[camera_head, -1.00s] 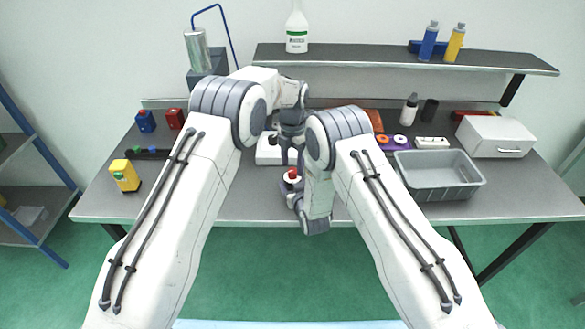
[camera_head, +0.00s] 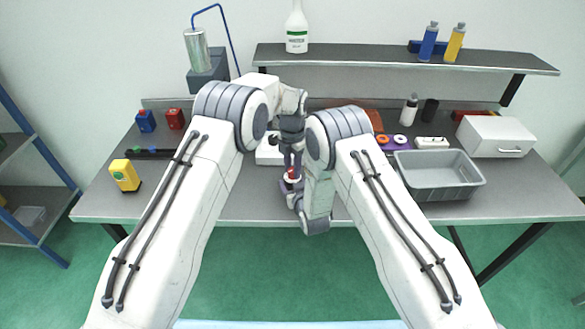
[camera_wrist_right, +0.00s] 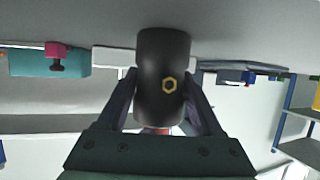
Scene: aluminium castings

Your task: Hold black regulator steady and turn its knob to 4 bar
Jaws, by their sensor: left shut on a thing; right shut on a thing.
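The black regulator (camera_wrist_right: 160,75) shows in the right wrist view as a dark cylinder with a yellow hexagon mark. My right gripper (camera_wrist_right: 160,110) is shut on its body, one finger on each side. In the head view the red knob (camera_head: 292,174) shows above my right gripper (camera_head: 291,194), which with its arm hides most of the regulator body. My left gripper (camera_head: 291,163) points down from above and is shut on the red knob, its fingers partly covering it. The dial reading cannot be made out.
A white box (camera_head: 268,154) stands behind the left gripper. A grey bin (camera_head: 440,192) and a white drawer box (camera_head: 497,137) are on the right. A yellow block (camera_head: 125,174) and red block (camera_head: 175,118) are on the left. The front left table is clear.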

